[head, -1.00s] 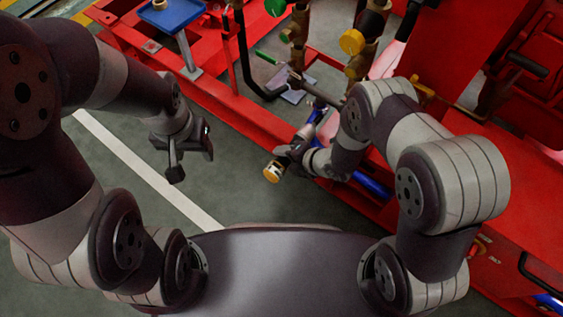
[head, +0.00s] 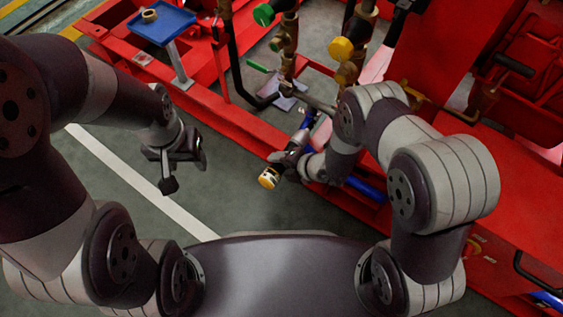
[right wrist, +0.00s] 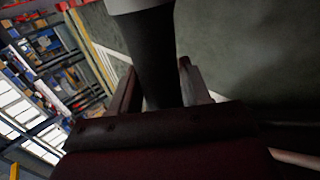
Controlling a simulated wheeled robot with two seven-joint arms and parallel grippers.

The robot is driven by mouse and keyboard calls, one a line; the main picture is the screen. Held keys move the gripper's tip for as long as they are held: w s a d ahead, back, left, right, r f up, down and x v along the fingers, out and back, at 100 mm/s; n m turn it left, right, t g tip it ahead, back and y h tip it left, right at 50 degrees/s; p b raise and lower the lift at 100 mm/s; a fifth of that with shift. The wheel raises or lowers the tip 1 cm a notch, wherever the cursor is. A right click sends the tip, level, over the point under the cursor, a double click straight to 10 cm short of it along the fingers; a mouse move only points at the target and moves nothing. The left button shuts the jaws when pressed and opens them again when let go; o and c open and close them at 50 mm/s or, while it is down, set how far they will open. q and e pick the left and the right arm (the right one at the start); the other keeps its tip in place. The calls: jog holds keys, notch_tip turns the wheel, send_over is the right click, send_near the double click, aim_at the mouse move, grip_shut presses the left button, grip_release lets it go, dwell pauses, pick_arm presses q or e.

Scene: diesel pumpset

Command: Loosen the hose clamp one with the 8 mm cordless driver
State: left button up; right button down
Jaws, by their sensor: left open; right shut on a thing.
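The cordless driver (head: 269,178) shows in the head view as a dark tool with a yellow-and-white end toward me. My right gripper (head: 291,158) is shut on it beside the red frame. In the right wrist view, a dark cylindrical part of the driver (right wrist: 150,62) lies between the fingers of the right gripper (right wrist: 158,90). My left gripper (head: 178,168) is open and empty above the grey floor. I cannot pick out hose clamp one. A black hose (head: 236,62) rises from the red frame, and brass pipework stands beside it. The driver's working tip is not clear.
The red pumpset frame (head: 215,100) runs diagonally across the view. Brass valves with a green cap (head: 264,14) and a yellow cap (head: 341,49) rise from it. A blue tray (head: 165,20) stands on a post at upper left. The floor left of the frame is clear.

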aim_at(277, 176)
jog(key=shift+w+d, duration=0.35)
jog(key=shift+w, duration=0.2)
dwell(1.5)
jog(key=shift+w+r, duration=0.15)
jog(key=shift+w, duration=0.05)
dwell(1.3)
jog(key=shift+s, duration=0.15)
dwell(1.0)
jog(key=shift+s+a+p, duration=0.3)
jog(key=shift+s+a, duration=0.45)
jog(key=shift+s, duration=0.3)
jog(key=shift+s+a+p, duration=0.3)
jog(key=shift+s+a, duration=0.45)
jog(key=shift+s, duration=0.4)
jog(key=shift+a, duration=0.1)
